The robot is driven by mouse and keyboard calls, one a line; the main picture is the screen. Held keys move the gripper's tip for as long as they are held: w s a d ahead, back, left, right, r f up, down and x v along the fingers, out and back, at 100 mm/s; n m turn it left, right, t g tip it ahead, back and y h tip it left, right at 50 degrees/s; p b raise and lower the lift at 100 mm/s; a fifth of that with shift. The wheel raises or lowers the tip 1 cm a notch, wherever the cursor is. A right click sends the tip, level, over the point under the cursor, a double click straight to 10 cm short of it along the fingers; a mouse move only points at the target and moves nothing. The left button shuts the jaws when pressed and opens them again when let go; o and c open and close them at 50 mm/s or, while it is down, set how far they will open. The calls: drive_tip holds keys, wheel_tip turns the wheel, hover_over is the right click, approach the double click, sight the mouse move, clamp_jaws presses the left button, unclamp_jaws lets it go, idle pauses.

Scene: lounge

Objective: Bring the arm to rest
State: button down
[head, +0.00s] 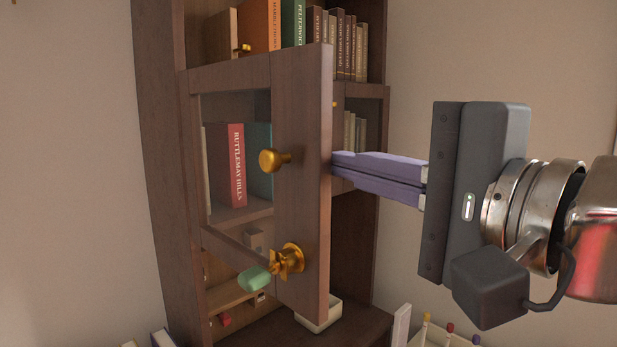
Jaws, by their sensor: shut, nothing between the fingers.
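My gripper (335,172) is on the right side of the head view, reaching left with its purple fingers. The fingers lie together with nothing between them. Their tips are at the right edge of an open wooden cabinet door (302,110), and the very ends may be hidden behind it. I cannot tell whether they touch the door.
The door belongs to a tall dark bookcase (160,150) with books such as a red one (226,165). A small white tray (318,318) sits below the door. A pale box with several coloured-tipped sticks (450,338) is at the bottom right.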

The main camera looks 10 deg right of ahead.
drive_tip(key=w+d+f+n+g+h, duration=0.1)
drive_tip(key=d+f+n+g+h, duration=0.2)
drive_tip(key=f, duration=0.9)
drive_tip(key=w+d+f+n+g+h, duration=0.1)
drive_tip(key=d+f+g+h, duration=0.35)
drive_tip(key=f, duration=0.75)
drive_tip(key=s+f+n+g, duration=0.2)
drive_tip(key=f+n, duration=0.6)
drive_tip(key=f, duration=0.9)
drive_tip(key=shift+s+a+g+h, duration=0.35)
drive_tip(key=shift+s+a+h, duration=0.1)
drive_tip(key=shift+s, duration=0.7)
